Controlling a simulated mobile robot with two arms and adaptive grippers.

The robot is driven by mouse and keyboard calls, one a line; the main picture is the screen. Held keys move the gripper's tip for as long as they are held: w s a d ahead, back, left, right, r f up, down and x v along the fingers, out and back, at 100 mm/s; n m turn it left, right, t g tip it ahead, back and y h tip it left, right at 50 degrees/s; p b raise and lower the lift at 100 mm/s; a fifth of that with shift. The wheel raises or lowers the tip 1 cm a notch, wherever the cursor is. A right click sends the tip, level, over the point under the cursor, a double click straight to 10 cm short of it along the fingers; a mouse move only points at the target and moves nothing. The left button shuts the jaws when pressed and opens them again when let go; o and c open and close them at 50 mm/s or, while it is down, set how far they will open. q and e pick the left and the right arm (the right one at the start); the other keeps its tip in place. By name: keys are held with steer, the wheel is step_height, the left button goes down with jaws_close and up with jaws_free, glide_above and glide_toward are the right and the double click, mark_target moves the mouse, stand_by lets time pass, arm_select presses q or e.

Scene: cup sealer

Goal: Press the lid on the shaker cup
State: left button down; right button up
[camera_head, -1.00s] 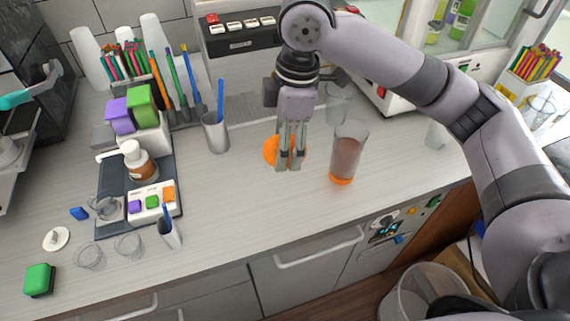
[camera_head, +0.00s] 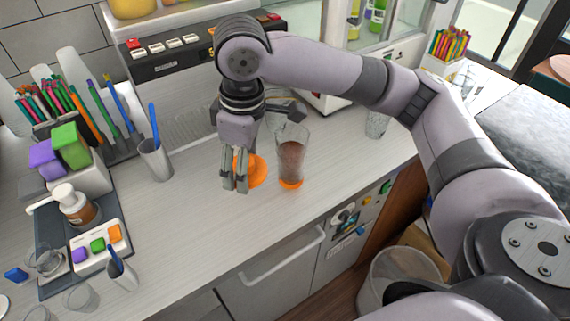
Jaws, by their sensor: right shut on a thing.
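The shaker cup (camera_head: 291,160) is a clear cup with brown drink inside and an orange base, standing upright on the counter. An orange round lid (camera_head: 257,172) is just left of the cup, partly hidden behind the fingers. My right gripper (camera_head: 235,185) points down and is shut on the lid, at its left side. The lid looks apart from the cup. I cannot tell whether the lid touches the counter. My left gripper is not in view.
A metal cup with a blue stirrer (camera_head: 156,160) stands to the left. A dispenser bottle (camera_head: 75,205) and a button panel (camera_head: 97,245) are further left. A clear glass (camera_head: 377,122) stands to the right. The counter front (camera_head: 215,225) is clear.

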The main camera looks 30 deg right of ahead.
mark_target(264, 171)
steer(key=d+f+m, duration=0.1)
steer(key=m, duration=0.1)
steer(key=s+f+m, duration=0.1)
steer(key=m, duration=0.1)
steer(key=s+d+f+m+b, duration=0.1)
steer(key=f+m, duration=0.1)
steer(key=m, duration=0.1)
steer(key=shift+s+d+h, duration=0.1)
steer(key=shift+d+h, duration=0.2)
steer(key=shift+d, duration=0.05)
steer(key=shift+s+d+f+m+t, duration=0.1)
steer(key=shift+s+f+m+t, duration=0.05)
steer(key=shift+m, duration=0.35)
steer(key=shift+s+d+f+m+t, duration=0.1)
steer(key=shift+f+m+t, duration=0.05)
steer(key=shift+m, duration=0.35)
